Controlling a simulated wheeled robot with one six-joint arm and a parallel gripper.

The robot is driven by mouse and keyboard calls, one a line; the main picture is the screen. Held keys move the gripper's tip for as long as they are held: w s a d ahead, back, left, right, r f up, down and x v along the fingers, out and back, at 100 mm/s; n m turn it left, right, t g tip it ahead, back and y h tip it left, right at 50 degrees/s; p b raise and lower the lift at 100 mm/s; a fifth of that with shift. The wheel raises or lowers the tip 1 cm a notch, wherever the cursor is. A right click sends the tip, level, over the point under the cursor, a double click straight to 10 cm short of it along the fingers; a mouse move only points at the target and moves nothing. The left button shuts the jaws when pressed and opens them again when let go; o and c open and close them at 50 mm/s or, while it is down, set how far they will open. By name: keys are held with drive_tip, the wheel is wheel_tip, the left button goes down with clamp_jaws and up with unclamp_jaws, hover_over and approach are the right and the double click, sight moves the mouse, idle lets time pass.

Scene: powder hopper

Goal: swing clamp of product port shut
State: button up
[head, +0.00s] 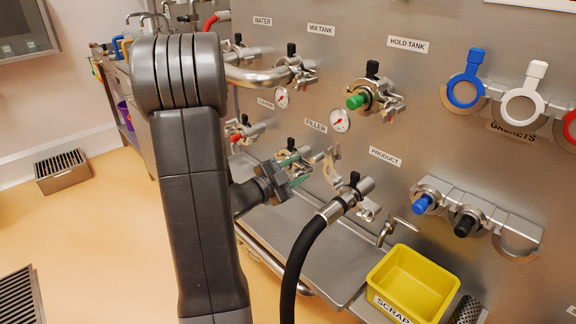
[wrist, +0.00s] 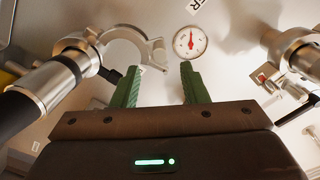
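The product port (head: 352,190), below the PRODUCT label, has a black hose (head: 300,255) with a metal end seated at it. It also shows at the left of the wrist view (wrist: 65,78). Its clamp's silver swing half (head: 332,166) stands open, swung out toward the filler port side. I cannot tell whether a finger touches the clamp.
The filler port (head: 290,157) is close behind my gripper; a port fitting (wrist: 295,50) shows at the right of the wrist view. A gauge (head: 340,120) sits on the panel above.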

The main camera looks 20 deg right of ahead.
sight(313, 161)
drive_tip(key=x, duration=0.7)
drive_tip(key=shift+d, duration=0.25)
drive_tip(key=shift+w+r, duration=0.15)
drive_tip(key=shift+c, duration=0.4)
